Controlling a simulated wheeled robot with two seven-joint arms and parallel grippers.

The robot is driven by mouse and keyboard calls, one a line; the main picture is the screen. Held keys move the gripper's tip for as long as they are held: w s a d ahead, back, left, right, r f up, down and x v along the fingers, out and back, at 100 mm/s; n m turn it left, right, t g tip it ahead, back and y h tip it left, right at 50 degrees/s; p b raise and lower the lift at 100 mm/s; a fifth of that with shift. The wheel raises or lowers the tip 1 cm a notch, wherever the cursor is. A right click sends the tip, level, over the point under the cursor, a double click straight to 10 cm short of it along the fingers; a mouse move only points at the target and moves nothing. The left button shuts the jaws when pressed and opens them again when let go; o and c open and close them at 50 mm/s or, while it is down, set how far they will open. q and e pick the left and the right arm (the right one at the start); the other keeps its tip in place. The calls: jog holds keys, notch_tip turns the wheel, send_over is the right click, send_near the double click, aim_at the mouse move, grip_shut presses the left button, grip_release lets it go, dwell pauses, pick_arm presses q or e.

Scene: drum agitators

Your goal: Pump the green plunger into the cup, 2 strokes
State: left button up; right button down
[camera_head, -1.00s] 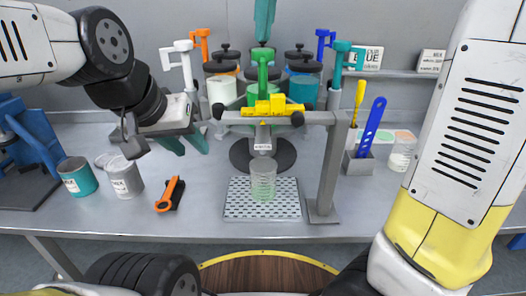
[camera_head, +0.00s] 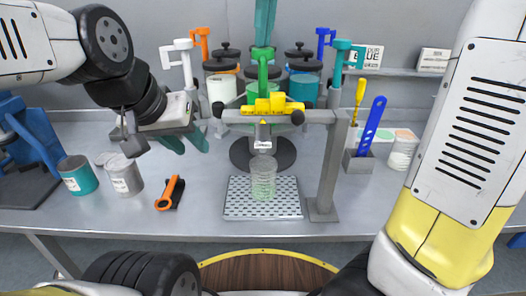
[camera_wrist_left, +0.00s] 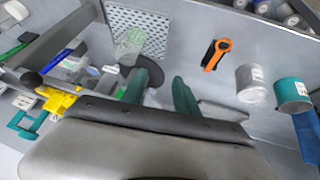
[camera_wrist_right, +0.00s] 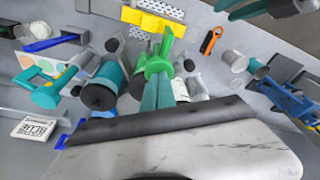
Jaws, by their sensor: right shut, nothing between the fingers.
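The green plunger (camera_head: 263,55) stands on a lidded jar of green liquid at the back middle; it also shows in the right wrist view (camera_wrist_right: 158,64). The clear cup (camera_head: 263,180) stands upright on a perforated plate (camera_head: 235,205), with a pale green tint inside. My right gripper (camera_head: 264,42) is shut and empty, pointing down right above the plunger's top; whether it touches is hard to tell. It also shows in the right wrist view. My left gripper (camera_wrist_left: 158,84) is open and empty, left of the jars; it also shows in the head view (camera_head: 186,144).
A grey frame (camera_head: 328,170) with a yellow block (camera_head: 270,104) spans in front of the jars. White (camera_head: 185,60), orange, blue and teal plungers surround the green one.

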jog(key=shift+f, duration=1.45)
jog(key=shift+r, duration=2.2)
jog(key=shift+r, duration=0.1)
notch_tip(320, 180, up, 6)
jog(key=shift+f, duration=0.1)
